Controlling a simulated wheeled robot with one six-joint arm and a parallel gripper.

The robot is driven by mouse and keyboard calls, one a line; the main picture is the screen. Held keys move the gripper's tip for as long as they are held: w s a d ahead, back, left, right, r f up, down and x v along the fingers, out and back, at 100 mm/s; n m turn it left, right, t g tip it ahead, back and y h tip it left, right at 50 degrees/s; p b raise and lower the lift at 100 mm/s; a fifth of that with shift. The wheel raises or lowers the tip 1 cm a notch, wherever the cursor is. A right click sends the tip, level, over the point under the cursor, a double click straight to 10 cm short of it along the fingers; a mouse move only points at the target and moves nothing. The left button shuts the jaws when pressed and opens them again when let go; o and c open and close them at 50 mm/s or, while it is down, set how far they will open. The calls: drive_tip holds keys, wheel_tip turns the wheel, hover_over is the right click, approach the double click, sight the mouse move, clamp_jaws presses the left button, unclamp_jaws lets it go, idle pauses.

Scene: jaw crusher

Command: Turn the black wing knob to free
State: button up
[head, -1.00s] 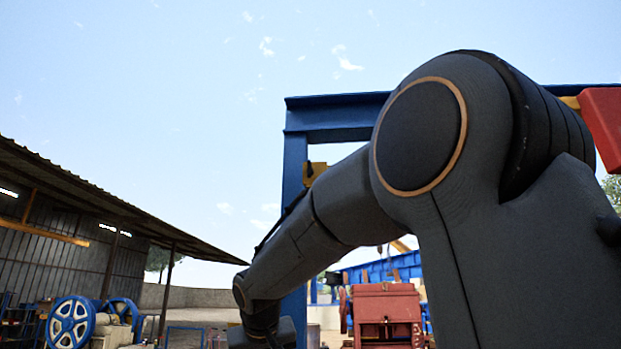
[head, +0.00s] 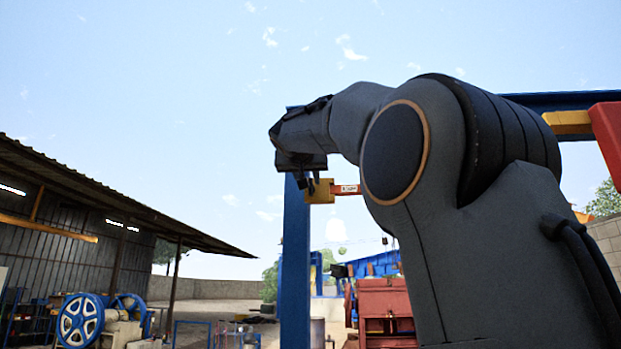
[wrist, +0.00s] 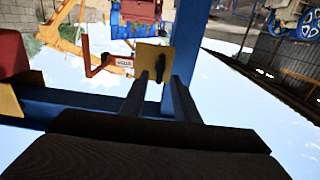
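The black wing knob (wrist: 160,67) sits on the face of a yellow box (wrist: 151,55) in the wrist view. The same yellow box (head: 320,191) is fixed by the blue post in the head view. A red handle with a white label (wrist: 121,62) extends from the box; it also shows in the head view (head: 347,189). My gripper (wrist: 158,80) is open, its two dark fingers pointing toward the box. The knob appears between the fingertips; I cannot tell whether they touch it. In the head view, my wrist hides part of the box area.
A blue post (head: 295,260) and blue beam (wrist: 90,108) frame the box. A red block (head: 606,140) on a yellow bar hangs at the right. A red machine (head: 385,310) stands behind, and a shed (head: 70,220) with a blue-wheeled crusher (head: 82,320) is at left.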

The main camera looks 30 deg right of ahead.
sight(311, 188)
drive_tip(key=shift+p+x, duration=0.95)
drive_tip(key=shift+x, duration=1.1)
clamp_jaws()
drive_tip(key=shift+n, duration=0.3)
drive_tip(key=shift+w+a+f+n+p, duration=0.1)
drive_tip(key=shift+n+p, duration=0.25)
drive_tip(key=shift+n, duration=2.5)
drive_tip(key=shift+a+f+n+p, duration=0.1)
drive_tip(key=shift+n+p, duration=0.25)
drive_tip(key=shift+n, duration=2.55)
drive_tip(key=shift+w+a+f+n+p, duration=0.1)
drive_tip(key=shift+n+p, duration=0.25)
drive_tip(key=shift+n, duration=2.5)
